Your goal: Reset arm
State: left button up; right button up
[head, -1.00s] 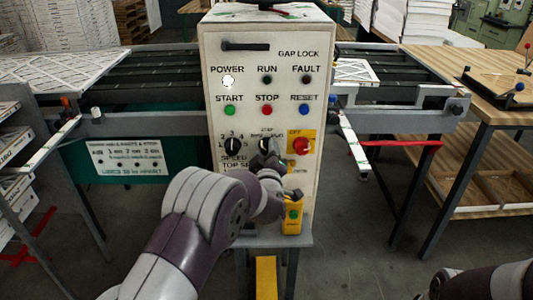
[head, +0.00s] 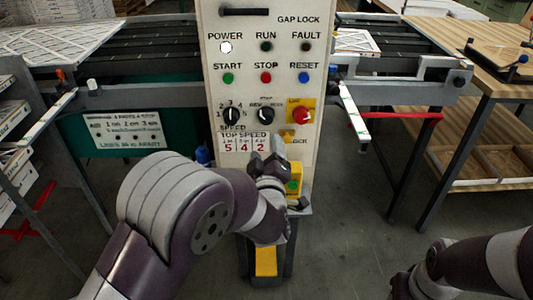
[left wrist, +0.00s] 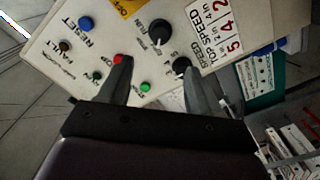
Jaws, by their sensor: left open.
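My left gripper (head: 279,172) is low in front of the white control panel (head: 230,105), below the knobs, beside a yellow box with a green button (head: 294,182). In the left wrist view its two fingers (left wrist: 160,88) are spread apart with nothing between them. The panel's knobs, lamps and buttons show behind the fingers. The blue RESET button (head: 303,77) is clear in the head view and also shows in the left wrist view (left wrist: 85,24). My right arm (head: 480,265) is at the lower right; its gripper cannot be made out.
A conveyor (head: 140,58) runs behind the panel. A wooden table (head: 490,85) stands at the right, and a rack of boxes (head: 12,150) at the left. A red bar (head: 400,115) juts out right of the panel. Floor between panel and table is open.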

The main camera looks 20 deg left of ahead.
pick_arm(q)
jog(key=shift+s, duration=0.15)
jog(key=s+d+f+m+g+h+p, duration=0.3)
jog(key=s+d+f+m+g+h, duration=0.3)
jog(key=s+f+m+g, duration=0.3)
jog(key=s+a+r+m+g+p, duration=0.1)
jog(key=s+a+r+g+p, duration=0.2)
jog(key=s, duration=0.3)
jog(key=s+a+r+m+g+y+p, duration=0.1)
jog(key=s+a+r+m+g+p, duration=0.1)
jog(key=s+a+r+g+p, duration=0.2)
jog(key=s+a, duration=0.2)
jog(key=s, duration=0.1)
jog(key=shift+s+m+p, duration=0.2)
jog(key=shift+m+p, duration=0.1)
jog(key=shift+p, duration=0.1)
